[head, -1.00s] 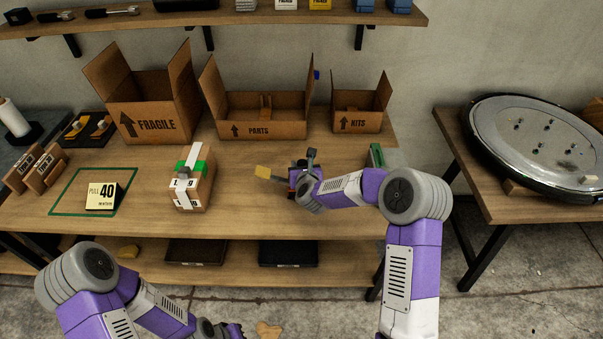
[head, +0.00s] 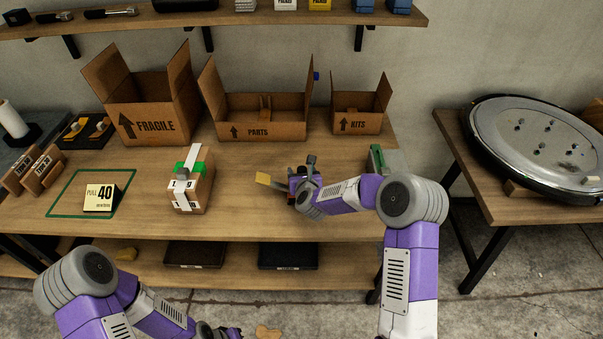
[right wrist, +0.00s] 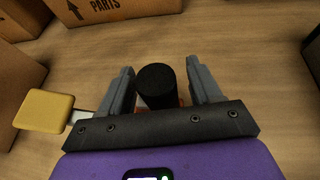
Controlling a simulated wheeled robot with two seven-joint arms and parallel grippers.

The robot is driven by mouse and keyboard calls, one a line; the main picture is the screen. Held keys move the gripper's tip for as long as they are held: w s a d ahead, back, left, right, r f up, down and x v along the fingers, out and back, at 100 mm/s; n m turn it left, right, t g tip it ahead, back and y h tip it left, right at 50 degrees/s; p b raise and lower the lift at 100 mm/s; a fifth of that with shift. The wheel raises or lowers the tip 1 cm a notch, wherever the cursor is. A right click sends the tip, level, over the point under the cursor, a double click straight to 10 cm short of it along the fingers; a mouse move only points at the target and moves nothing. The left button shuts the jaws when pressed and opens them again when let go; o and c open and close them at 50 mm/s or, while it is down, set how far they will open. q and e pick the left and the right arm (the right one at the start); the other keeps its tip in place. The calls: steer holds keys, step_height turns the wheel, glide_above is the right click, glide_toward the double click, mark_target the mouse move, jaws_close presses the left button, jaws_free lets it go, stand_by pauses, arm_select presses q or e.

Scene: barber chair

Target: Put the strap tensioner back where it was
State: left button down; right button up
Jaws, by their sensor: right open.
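The strap tensioner seems to be the tool with a yellow paddle (head: 263,178) on the bench, just right of the strapped carton. The right wrist view shows its yellow paddle (right wrist: 45,110) and an upright black cylinder (right wrist: 157,85) with orange at its base. My right gripper (head: 302,168) is low over the bench. In its wrist view, the open fingers (right wrist: 158,88) stand on either side of the black cylinder, with gaps visible. The tool's lower part is hidden by my gripper. My left gripper (head: 222,332) is partly seen at the bottom edge, its fingers unclear.
A strapped carton (head: 201,190) stands mid-bench. A green outline (head: 62,214) holds a "PULL 40" sign (head: 100,198). Open boxes marked FRAGILE (head: 150,128), PARTS (head: 285,131) and KITS (head: 365,124) line the back. A green-and-grey item (head: 378,158) stands by the right edge.

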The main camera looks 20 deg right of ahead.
steer(key=shift+r, duration=0.1)
steer(key=shift+r+p, duration=0.2)
steer(key=shift+p, duration=0.15)
steer(key=p+v, duration=0.1)
steer(key=v, duration=1.1)
steer(key=shift+f, duration=0.15)
